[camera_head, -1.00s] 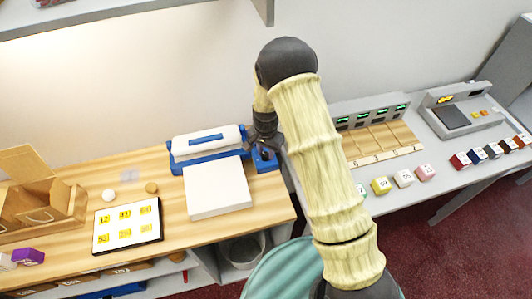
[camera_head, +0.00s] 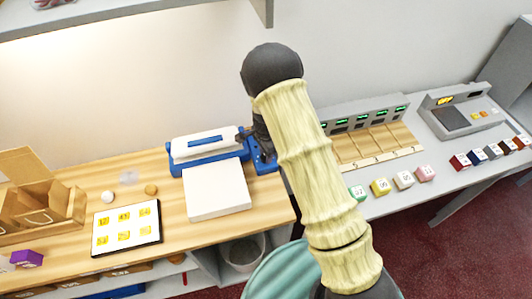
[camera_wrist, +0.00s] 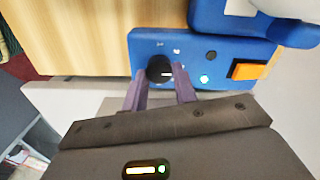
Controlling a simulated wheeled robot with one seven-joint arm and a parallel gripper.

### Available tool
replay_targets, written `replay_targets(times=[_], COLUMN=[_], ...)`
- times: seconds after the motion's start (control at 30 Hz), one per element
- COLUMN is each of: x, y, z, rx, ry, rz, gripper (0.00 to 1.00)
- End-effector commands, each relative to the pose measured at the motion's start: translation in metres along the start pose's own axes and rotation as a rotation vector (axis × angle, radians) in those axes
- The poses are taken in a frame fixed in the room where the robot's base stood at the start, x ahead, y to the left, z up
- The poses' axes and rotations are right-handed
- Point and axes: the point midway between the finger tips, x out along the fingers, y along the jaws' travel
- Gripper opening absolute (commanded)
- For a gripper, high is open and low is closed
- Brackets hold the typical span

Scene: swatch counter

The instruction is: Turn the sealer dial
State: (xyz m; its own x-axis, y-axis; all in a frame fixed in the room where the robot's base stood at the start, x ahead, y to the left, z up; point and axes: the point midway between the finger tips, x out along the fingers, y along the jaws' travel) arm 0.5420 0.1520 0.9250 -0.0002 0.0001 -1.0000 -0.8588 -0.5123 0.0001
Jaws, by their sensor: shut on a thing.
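The blue and white sealer (camera_head: 205,146) stands at the back right of the wooden counter, with a white slab in front of it. Its blue control panel (camera_wrist: 200,55) fills the upper middle of the wrist view. The round black dial (camera_wrist: 159,69) with a short white mark sits on this panel. My gripper (camera_wrist: 161,80) is shut on the dial, one purple-grey finger on each side. In the head view, my arm and wrist hide the dial and most of the gripper.
An orange button (camera_wrist: 248,70) and a small lit spot lie right of the dial. The white slab (camera_head: 217,190) and a card of yellow labels (camera_head: 127,228) lie on the wood. Small coloured blocks (camera_head: 380,187) and a slotted rack (camera_head: 375,143) stand on the grey counter at right.

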Motion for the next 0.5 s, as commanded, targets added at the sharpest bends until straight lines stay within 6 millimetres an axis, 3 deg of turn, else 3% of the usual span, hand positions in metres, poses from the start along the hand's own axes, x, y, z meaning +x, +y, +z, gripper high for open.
replay_targets(times=[0.23, 0.27, 0.37, 0.5], x=[-0.0009, -0.0009, -0.0007, -0.0004], y=[-0.0009, -0.0009, -0.0008, -0.0005], z=[0.0026, 0.0027, 0.0025, 0.0019], rx=[-0.003, -0.004, -0.004, -0.004], ry=[-0.003, -0.003, -0.002, -0.002], rz=[-0.001, -0.001, -0.001, 0.000], gripper=[0.05, 0.30, 0.50, 0.50])
